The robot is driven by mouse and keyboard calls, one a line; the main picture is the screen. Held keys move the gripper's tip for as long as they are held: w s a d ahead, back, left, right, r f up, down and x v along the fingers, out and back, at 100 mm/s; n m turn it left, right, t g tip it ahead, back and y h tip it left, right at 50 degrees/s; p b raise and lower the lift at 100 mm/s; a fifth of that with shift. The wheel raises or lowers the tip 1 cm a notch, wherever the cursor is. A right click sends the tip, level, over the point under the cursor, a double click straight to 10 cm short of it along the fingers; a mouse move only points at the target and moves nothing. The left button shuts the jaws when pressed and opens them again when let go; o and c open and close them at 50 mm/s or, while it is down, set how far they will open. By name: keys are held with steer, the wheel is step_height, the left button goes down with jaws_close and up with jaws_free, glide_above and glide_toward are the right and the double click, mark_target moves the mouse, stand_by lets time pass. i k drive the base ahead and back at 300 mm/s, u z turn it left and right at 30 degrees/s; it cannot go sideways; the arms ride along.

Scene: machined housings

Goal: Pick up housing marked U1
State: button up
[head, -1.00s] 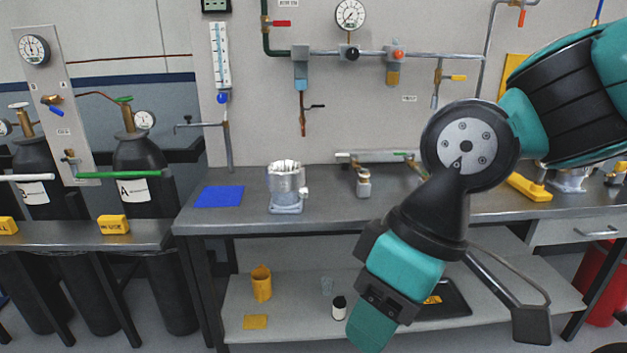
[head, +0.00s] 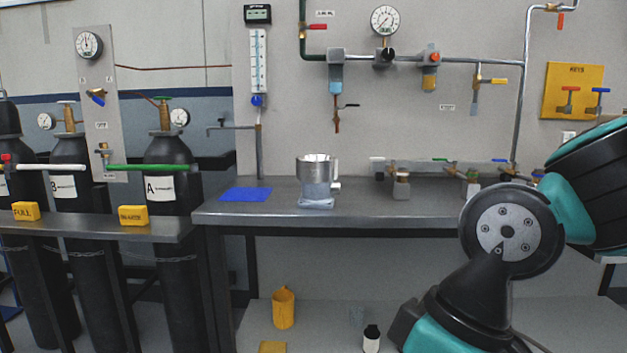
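A silver, machined cylindrical housing (head: 318,176) with an open top and a small side fitting stands upright on the grey workbench (head: 420,218) in the head view. I cannot read a U1 mark on it or on anything else on the bench. My arm fills the lower right and runs out of the bottom of the view. My gripper is not in view, so I cannot see its state. My arm hides the right part of the bench.
A blue mat (head: 246,194) lies left of the housing. Valve fittings (head: 402,185) stand to its right. Gas cylinders (head: 172,170) stand at left behind a rail. A yellow jug (head: 283,308) and a dark-capped bottle (head: 371,338) are on the lower shelf. Pipes and gauges line the wall.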

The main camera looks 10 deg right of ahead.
mark_target(316, 174)
steer(key=z, duration=0.45)
steer(key=k, duration=0.55)
steer(key=z, duration=0.8)
steer(key=i, duration=1.5)
steer(key=u, duration=1.35)
steer(key=i, duration=0.8)
steer(key=u, duration=0.9)
